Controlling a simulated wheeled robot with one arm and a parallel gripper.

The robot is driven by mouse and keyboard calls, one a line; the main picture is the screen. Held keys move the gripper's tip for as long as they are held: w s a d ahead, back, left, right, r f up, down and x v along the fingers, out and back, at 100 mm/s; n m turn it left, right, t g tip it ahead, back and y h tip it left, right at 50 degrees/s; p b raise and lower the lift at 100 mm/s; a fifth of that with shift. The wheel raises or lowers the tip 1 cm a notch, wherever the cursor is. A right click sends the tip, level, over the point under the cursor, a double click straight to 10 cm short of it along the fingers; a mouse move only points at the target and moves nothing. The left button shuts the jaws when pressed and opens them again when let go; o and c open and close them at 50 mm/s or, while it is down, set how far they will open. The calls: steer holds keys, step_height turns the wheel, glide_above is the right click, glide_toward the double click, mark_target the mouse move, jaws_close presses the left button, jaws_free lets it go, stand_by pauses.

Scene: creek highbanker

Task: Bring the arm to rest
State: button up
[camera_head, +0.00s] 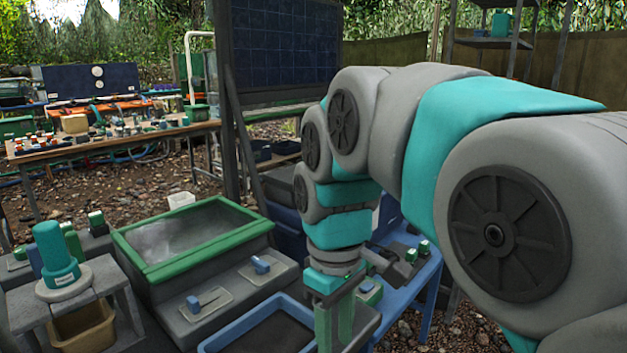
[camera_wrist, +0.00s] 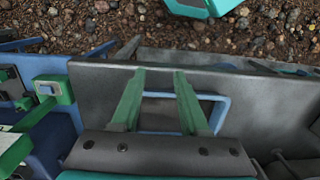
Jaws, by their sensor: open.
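My gripper (camera_head: 335,322) points down at the lower middle of the head view, at the end of my bent grey and teal arm. In the wrist view its two green fingers (camera_wrist: 158,100) stand apart with nothing between them. Below the fingers is a dark grey surface with a light blue frame edge (camera_wrist: 205,97). Whether the fingertips touch anything there I cannot tell.
A green-rimmed basin (camera_head: 190,262) and a blue-rimmed tray (camera_head: 215,343) stand left of my gripper. A blue table (camera_head: 428,272) with small green-capped items is to its right. A dark panel (camera_head: 285,45) rises behind. A cluttered wooden table (camera_head: 95,143) is far left.

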steer(key=s+d+f+m+g, duration=0.1)
steer(key=s+d+f+m, duration=0.8)
steer(key=s+d+f, duration=0.3)
steer(key=s+f, duration=0.3)
steer(key=s, duration=0.1)
steer(key=shift+m, duration=0.3)
steer(key=shift+a, duration=0.1)
